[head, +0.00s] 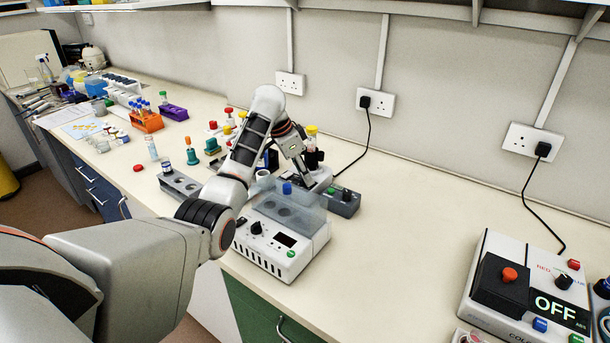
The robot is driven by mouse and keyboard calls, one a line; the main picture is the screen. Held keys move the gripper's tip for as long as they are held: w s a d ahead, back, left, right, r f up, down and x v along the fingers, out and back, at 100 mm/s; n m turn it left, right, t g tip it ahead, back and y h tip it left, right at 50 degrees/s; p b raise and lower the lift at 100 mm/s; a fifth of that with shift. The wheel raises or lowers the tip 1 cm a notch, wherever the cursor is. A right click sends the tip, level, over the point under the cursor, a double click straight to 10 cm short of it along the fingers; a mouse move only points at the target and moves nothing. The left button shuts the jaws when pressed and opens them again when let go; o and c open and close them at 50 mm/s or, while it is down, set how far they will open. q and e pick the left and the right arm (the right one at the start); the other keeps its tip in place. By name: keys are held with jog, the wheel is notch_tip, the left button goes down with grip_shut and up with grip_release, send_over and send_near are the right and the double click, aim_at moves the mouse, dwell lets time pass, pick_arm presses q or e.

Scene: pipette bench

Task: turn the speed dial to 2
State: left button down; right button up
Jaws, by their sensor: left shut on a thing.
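My left gripper (307,181) reaches over the bench from the left and points down. A yellow-capped item (312,130) stands at the device's top, partly behind the gripper. My right gripper is not in view.
A white unit with a clear lid (290,205), black knob (256,228) and dark display stands in front. A grey box (345,203) with a green button is close on the right. Bottles and a grey rack (180,185) are left.

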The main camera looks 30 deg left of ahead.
pick_arm(q)
jog(key=m+g+h, duration=0.1)
jog(key=m, duration=0.2)
jog(key=shift+w+a+r+m, duration=0.1)
jog(key=shift+m, duration=0.2)
jog(key=shift+m+g+h, duration=0.3)
jog(key=shift+m+g, duration=0.2)
jog(key=shift+m, duration=1.2)
jog(key=c, duration=1.8)
grip_release()
jog(key=v, duration=1.1)
jog(key=shift+w+a+r, duration=0.15)
jog(key=shift+r, duration=0.25)
jog(key=shift+f, duration=0.1)
